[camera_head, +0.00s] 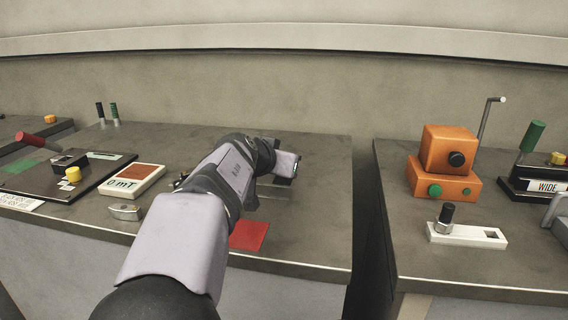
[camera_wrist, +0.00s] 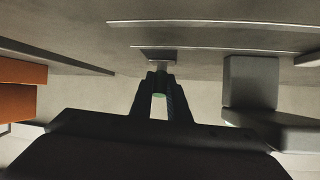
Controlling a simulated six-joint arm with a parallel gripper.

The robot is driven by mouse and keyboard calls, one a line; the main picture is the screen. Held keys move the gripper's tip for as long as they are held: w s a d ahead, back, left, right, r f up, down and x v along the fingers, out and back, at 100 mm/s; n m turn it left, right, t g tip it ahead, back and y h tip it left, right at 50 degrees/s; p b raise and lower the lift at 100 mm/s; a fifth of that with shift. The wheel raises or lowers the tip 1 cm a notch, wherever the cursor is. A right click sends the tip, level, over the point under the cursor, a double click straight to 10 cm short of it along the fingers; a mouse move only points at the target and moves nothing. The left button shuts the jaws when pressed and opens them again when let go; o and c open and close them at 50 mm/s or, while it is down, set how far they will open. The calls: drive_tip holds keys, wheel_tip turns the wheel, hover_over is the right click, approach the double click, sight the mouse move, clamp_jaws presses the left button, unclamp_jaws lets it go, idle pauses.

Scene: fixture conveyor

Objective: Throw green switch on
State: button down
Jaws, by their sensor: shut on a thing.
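A dark plate (camera_wrist: 158,54) with a light edge lies just beyond the fingertips. In the head view my arm covers the middle of the left bench, and my fingers and the held piece are hidden there. I cannot tell from these views which way the switch is set.
A white box marked 0 mT (camera_head: 131,181) and a grey metal block (camera_head: 126,212) sit left of my arm. A red square (camera_head: 249,235) lies right of it. An orange box (camera_head: 447,150) and a green-handled lever (camera_head: 533,136) stand on the right bench, across a gap.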

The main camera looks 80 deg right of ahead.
drive_tip(key=c, duration=1.7)
unclamp_jaws()
drive_tip(key=shift+v, duration=3.65)
